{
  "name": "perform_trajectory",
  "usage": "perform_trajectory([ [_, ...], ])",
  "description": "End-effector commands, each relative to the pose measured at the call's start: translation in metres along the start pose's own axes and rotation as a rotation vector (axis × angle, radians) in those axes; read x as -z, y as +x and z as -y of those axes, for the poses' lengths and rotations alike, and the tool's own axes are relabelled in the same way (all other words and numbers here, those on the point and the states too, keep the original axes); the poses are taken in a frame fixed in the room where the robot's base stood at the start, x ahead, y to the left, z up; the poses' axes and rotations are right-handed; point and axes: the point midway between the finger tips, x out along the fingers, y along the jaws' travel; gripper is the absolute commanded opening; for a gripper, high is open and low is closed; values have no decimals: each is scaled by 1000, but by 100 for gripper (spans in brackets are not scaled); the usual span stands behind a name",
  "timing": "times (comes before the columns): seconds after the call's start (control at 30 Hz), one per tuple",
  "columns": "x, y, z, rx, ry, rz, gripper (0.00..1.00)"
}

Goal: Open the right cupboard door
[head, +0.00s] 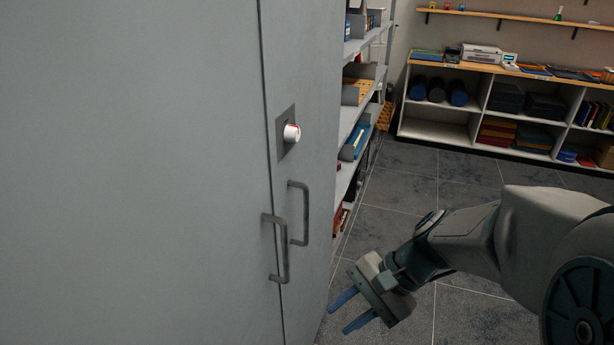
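A tall grey cupboard fills the left of the head view. Its right door (305,95) is shut against the left door (130,170), with a thin seam between them. My gripper (347,312) is right of and below both handles, apart from the cupboard. Its two blue fingers are spread with nothing between them and point left.
Open grey shelves (365,90) with boxes stand just beyond the cupboard's right edge. A low shelf unit (480,110) with a wooden top lines the back wall, under a wall shelf (520,18). The tiled floor (400,210) between is clear.

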Motion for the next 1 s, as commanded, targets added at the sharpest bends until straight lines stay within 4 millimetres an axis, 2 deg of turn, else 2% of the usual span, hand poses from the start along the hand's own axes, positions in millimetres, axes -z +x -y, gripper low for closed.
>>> perform_trajectory([
  [0.03,2,-2,14,77,113,76,29],
  [0.17,16,-12,53,300,378,256,29],
  [0.3,49,-34,87,546,625,417,29],
  [0.4,76,-50,100,698,757,500,29],
  [0.5,98,-64,106,814,844,555,29],
  [0.63,115,-73,108,899,903,590,29],
  [0.83,118,-69,123,921,917,601,29],
  [1.0,115,-53,152,918,915,600,29],
])
